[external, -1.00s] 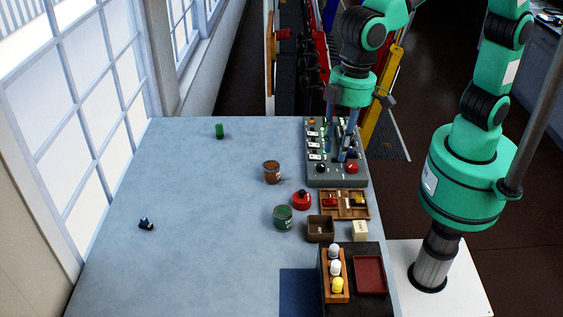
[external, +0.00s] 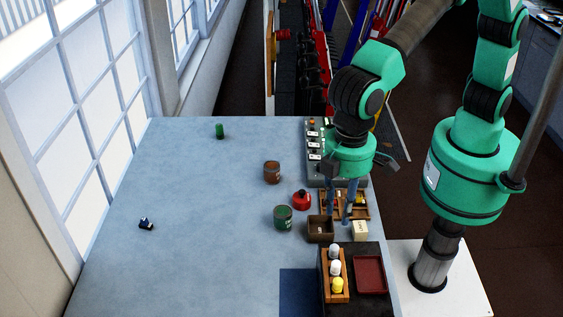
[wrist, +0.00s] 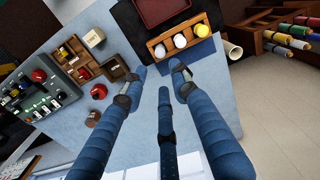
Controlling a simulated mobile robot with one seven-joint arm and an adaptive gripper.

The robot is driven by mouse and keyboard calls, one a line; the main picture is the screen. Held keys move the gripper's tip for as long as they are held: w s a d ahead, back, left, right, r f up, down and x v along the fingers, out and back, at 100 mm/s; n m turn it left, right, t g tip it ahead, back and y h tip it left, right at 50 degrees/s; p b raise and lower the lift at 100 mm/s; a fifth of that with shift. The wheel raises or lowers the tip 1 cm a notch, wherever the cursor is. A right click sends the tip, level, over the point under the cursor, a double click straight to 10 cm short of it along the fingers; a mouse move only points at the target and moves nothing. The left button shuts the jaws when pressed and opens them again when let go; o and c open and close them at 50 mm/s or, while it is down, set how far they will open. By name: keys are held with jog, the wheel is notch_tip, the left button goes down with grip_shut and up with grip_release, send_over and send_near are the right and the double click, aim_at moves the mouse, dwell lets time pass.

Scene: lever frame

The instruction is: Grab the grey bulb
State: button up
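A wooden rack (external: 325,292) on a dark board holds two pale bulbs and one yellow bulb (external: 338,286) in a row. The pale bulbs are the far bulb (external: 334,250) and the middle bulb (external: 335,268); I cannot tell for sure which is the grey one. The rack (wrist: 190,42) also shows in the wrist view, ahead of the fingertips.
A dark red tray (external: 369,274) lies right of the rack. A brown box (external: 320,230) and a cream block (external: 360,231) stand behind it. A green can (external: 283,217), red object (external: 302,201) and brown can (external: 272,172) are to the left. The table's left side is mostly clear.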

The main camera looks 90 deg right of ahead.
send_near(334, 245)
jog(key=shift+s+f, duration=0.15)
jog(key=shift+f, duration=1.15)
jog(key=shift+s+f, duration=0.1)
jog(key=shift+f, duration=1.15)
jog(key=shift+w+f+p, duration=0.2)
jog(key=shift+f+p, duration=0.25)
jog(key=shift+f, duration=2.1)
jog(key=shift+c, duration=0.3)
grip_shut()
